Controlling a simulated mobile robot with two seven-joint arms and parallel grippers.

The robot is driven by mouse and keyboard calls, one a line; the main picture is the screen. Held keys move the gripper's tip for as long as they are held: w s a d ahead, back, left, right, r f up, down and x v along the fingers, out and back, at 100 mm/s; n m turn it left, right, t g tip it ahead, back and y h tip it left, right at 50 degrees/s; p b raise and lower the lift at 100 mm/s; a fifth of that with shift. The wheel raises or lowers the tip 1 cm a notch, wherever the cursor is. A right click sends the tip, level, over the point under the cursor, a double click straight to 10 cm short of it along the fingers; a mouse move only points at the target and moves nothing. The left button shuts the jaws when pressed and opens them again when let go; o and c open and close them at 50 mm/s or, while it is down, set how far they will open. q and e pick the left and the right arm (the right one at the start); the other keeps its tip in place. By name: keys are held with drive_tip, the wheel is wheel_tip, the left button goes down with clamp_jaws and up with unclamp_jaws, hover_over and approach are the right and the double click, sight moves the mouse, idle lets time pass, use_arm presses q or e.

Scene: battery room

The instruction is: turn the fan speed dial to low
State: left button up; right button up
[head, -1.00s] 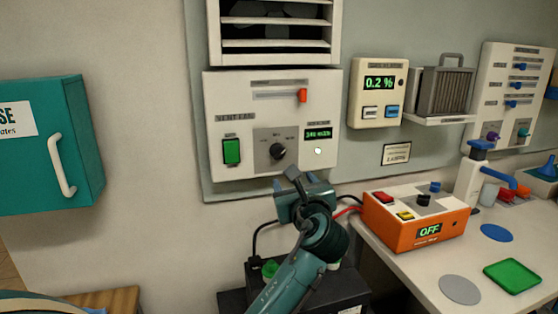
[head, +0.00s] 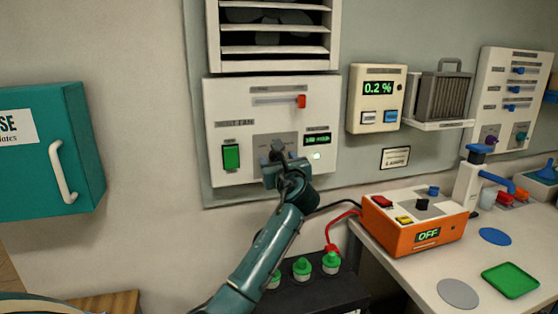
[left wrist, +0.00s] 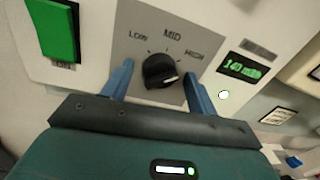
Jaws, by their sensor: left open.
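The fan speed dial (left wrist: 158,70) is a black round knob on a grey plate marked LOW, MID and HIGH. Its white mark points to the right, on the HIGH side. My left gripper (left wrist: 158,68) is open, with one blue finger on each side of the dial. I cannot tell whether the fingers touch it. My right gripper is not in view.
A green switch (head: 231,157) is left of the dial and a green-lit display (head: 317,139) right of it. Below are a black battery (head: 318,291) with green caps and an orange box (head: 410,236) on the bench.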

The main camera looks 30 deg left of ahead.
use_arm(q)
drive_tip(key=c, duration=1)
drive_tip(key=shift+o, duration=0.2)
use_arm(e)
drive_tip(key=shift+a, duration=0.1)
